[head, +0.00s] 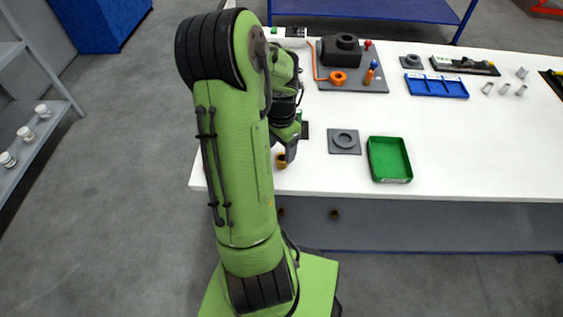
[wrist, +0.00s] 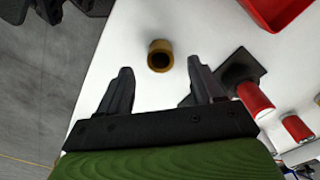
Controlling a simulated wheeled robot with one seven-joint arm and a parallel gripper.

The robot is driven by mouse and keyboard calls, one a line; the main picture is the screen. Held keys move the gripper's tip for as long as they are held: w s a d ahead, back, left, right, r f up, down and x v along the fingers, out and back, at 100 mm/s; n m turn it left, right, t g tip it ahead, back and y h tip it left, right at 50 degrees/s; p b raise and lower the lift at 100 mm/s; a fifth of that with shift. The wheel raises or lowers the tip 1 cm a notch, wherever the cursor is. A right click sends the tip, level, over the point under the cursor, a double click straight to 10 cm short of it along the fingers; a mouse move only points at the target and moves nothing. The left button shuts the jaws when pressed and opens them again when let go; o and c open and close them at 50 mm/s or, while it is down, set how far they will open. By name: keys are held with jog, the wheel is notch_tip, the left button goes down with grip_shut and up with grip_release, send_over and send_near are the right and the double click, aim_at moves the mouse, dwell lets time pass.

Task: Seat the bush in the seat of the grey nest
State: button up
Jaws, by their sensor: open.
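The bush (head: 281,161) is a short brass-brown ring standing on the white table near its front edge. In the wrist view the bush (wrist: 160,56) shows its dark bore, lying between and slightly beyond my fingertips, with nothing gripping it. My gripper (wrist: 160,72) is open and empty; in the head view my gripper (head: 288,152) is partly hidden by my arm and sits close over the bush. The grey nest (head: 344,141) is a square plate with a raised round seat, flat on the table to the right of the bush. Its seat looks empty.
A green tray (head: 390,172) lies right of the nest. In the wrist view a red tray (wrist: 275,12), a dark plate (wrist: 240,66) and red cylinders (wrist: 257,100) stand nearby. Farther back are a grey fixture board (head: 375,84) and a blue tray (head: 437,88). The front right is clear.

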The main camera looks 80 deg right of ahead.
aim_at(280, 156)
notch_tip(280, 156, down, 4)
jog(key=shift+f+b, duration=0.25)
jog(key=shift+b, duration=0.15)
jog(key=shift+r, duration=0.1)
grip_shut()
